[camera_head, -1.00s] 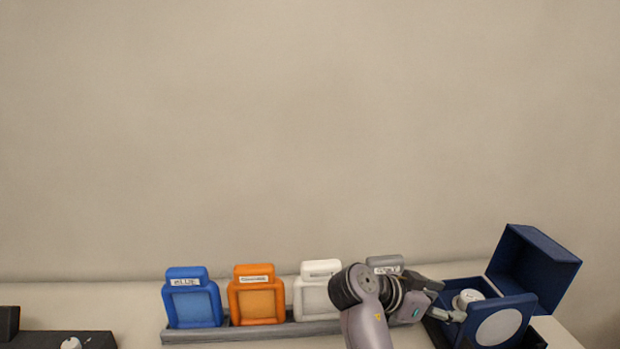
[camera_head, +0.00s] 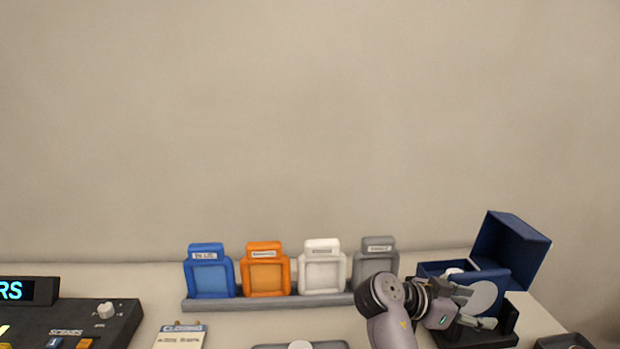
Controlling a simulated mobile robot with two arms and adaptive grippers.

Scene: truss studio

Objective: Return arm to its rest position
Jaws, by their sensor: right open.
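My right arm comes in from the bottom. Its gripper (camera_head: 478,307) is open, with its fingers in front of the blue box (camera_head: 512,252) at the right. No object shows clearly between the fingers. The box lid stands up at the back. A pale round disc (camera_head: 482,297) shows on the box's front, just beyond the fingers and partly hidden by them. A small white round thing (camera_head: 453,271) sits inside the box, mostly hidden. My left gripper is not in view.
A grey rack (camera_head: 250,303) holds blue (camera_head: 209,274), orange (camera_head: 265,274), white (camera_head: 322,272) and grey (camera_head: 376,258) framed panels. A black console (camera_head: 95,315) stands at the left, a labelled card (camera_head: 180,336) in front. A grey tray (camera_head: 270,346) lies at the bottom edge.

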